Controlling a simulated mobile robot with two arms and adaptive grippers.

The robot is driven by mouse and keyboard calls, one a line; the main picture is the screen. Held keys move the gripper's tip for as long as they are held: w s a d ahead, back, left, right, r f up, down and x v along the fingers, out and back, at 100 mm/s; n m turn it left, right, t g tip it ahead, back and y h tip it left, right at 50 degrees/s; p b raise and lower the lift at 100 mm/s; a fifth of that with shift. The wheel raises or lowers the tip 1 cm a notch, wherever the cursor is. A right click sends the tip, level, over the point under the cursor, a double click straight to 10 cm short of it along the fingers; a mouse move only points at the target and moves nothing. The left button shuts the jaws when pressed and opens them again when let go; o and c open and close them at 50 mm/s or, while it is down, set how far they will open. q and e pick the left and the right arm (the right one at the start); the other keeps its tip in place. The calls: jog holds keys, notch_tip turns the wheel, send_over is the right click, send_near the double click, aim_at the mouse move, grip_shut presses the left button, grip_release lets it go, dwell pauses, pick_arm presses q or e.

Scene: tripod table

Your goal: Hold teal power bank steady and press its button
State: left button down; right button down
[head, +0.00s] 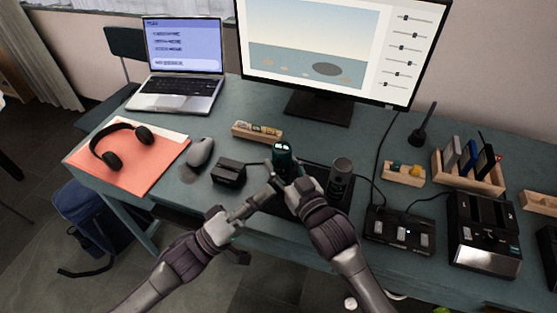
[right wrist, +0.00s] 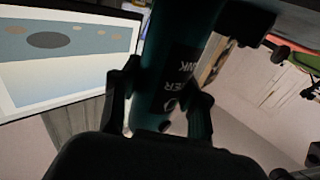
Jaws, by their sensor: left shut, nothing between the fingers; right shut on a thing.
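The teal power bank (head: 283,156) stands upright near the middle of the desk in the head view. In the right wrist view the power bank (right wrist: 172,72) shows pale "POWER BANK" lettering and a small ring mark near my fingers. My right gripper (head: 287,180) is shut on the lower part of it, with one finger on each side in the right wrist view (right wrist: 160,105). My left gripper (head: 272,184) is shut and empty, its tips close beside the power bank at the left. I cannot tell whether they touch it. The button cannot be made out.
A dark cylinder (head: 341,178) stands just right of my right gripper. A small black box (head: 229,172) and a mouse (head: 200,152) lie to the left. A wooden tray (head: 257,132) and the monitor (head: 320,108) are behind. A black switch box (head: 400,232) stands at the right.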

jog(key=c, duration=0.5)
grip_release()
